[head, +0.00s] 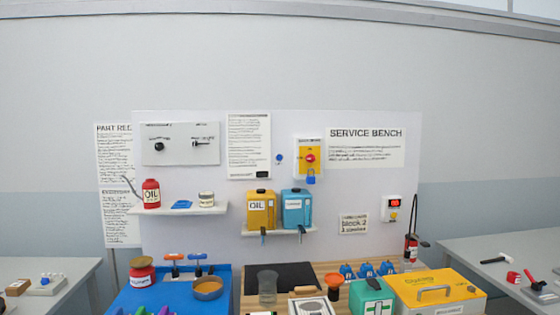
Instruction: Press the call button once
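I cannot read a label that says call button. A small blue round piece (279,158) is on the white back panel, left of a yellow plate. The yellow plate (301,170) carries a red round knob (310,158), with a blue padlock-like piece (310,178) below it. A grey plate (160,150) at upper left has a black knob (159,146) and a lever. Neither of my grippers is in view.
The bench below is crowded: a blue mat (225,284), a yellow case (475,292), a green box (372,299) and a grey cup (267,284). Shelves hold a yellow oil can (261,209), a blue can (297,209) and a red oil can (151,190). Side tables flank the bench.

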